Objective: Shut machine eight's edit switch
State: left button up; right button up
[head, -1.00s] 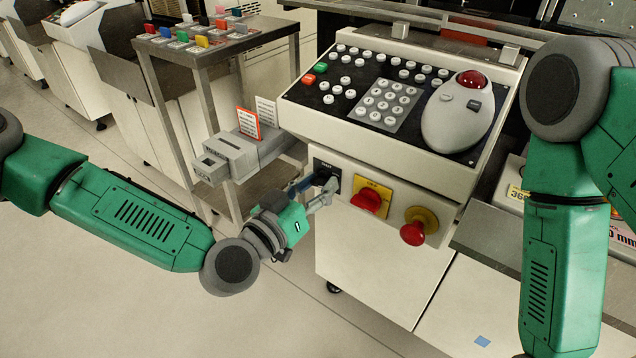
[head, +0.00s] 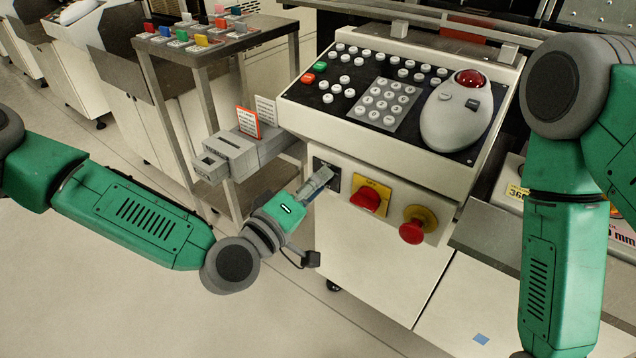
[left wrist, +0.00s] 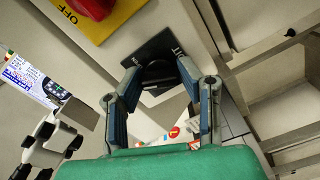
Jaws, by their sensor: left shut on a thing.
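The edit switch is a dark knob (left wrist: 157,76) on a square black plate (left wrist: 148,52) on the machine's front panel, left of the yellow plate. In the head view the black plate (head: 326,174) is partly covered by my left gripper (head: 318,182). In the left wrist view the two fingers of my left gripper (left wrist: 160,80) stand on either side of the knob, shut on it. Most of the plate's lettering is hidden or cut off. My right gripper is out of view; only my right arm shows.
Right of the switch are a red knob on a yellow plate (head: 382,188) and a red mushroom button (head: 412,232). The button panel (head: 325,98) with a trackball overhangs above. A grey box (head: 230,158) juts out at left, close to my left wrist.

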pick_arm(q)
jog(key=shift+w+a+f+n+b, duration=0.1)
jog(key=shift+n+b, duration=0.1)
jog(key=shift+n, duration=1)
jog(key=shift+a+f+n+b, duration=0.1)
jog(key=shift+n+b, duration=0.05)
jog(key=shift+n, duration=1.05)
jog(key=o, duration=1.1)
jog(key=shift+d, duration=0.1)
jog(key=shift+o, duration=0.2)
jog(key=shift+r, duration=0.1)
jog(key=v, duration=1.2)
